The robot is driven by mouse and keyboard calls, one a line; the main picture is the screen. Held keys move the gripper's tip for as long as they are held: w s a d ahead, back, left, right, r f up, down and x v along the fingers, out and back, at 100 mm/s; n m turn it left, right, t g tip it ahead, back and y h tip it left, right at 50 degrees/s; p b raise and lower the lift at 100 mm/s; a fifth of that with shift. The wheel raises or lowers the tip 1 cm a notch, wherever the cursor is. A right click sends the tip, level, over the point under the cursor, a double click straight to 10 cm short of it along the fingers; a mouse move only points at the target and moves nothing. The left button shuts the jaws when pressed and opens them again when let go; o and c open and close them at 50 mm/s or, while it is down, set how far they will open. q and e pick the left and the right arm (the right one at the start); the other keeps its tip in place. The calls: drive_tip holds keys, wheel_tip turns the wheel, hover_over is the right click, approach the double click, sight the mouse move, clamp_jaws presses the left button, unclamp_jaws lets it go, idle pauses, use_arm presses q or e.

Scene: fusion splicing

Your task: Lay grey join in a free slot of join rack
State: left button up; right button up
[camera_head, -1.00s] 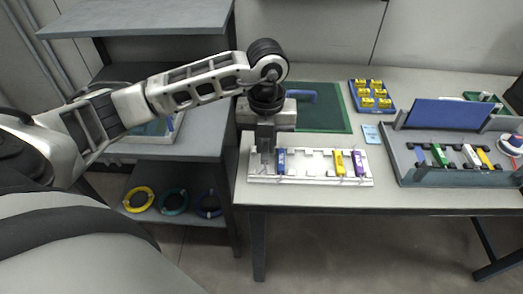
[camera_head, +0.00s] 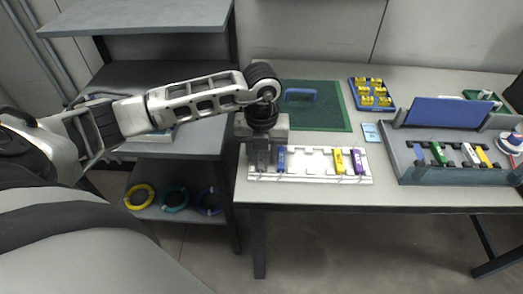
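The join rack (camera_head: 312,165) is a white slotted block near the table's front edge. It holds a blue join (camera_head: 281,160), a yellow join (camera_head: 339,161) and a purple join (camera_head: 357,161). Between the blue and yellow joins the slots look empty. My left gripper (camera_head: 261,160) points down at the rack's left end, just left of the blue join. It appears shut on the grey join (camera_head: 261,164), which is low at the rack and mostly hidden among the dark fingers. I cannot tell whether the join touches the slot bottom. My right gripper is not in view.
A grey tray (camera_head: 460,176) with several coloured pieces and a blue lid stands at the right. A green mat (camera_head: 325,115) lies behind the rack. A blue holder (camera_head: 371,94) with yellow parts is at the back. Shelves stand at the left.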

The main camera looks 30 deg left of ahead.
sight(262, 156)
use_arm(q)
wheel_tip(262, 156, up, 12)
drive_tip(key=shift+r+b, duration=0.2)
drive_tip(key=shift+b, duration=0.1)
idle(0.4)
idle(0.4)
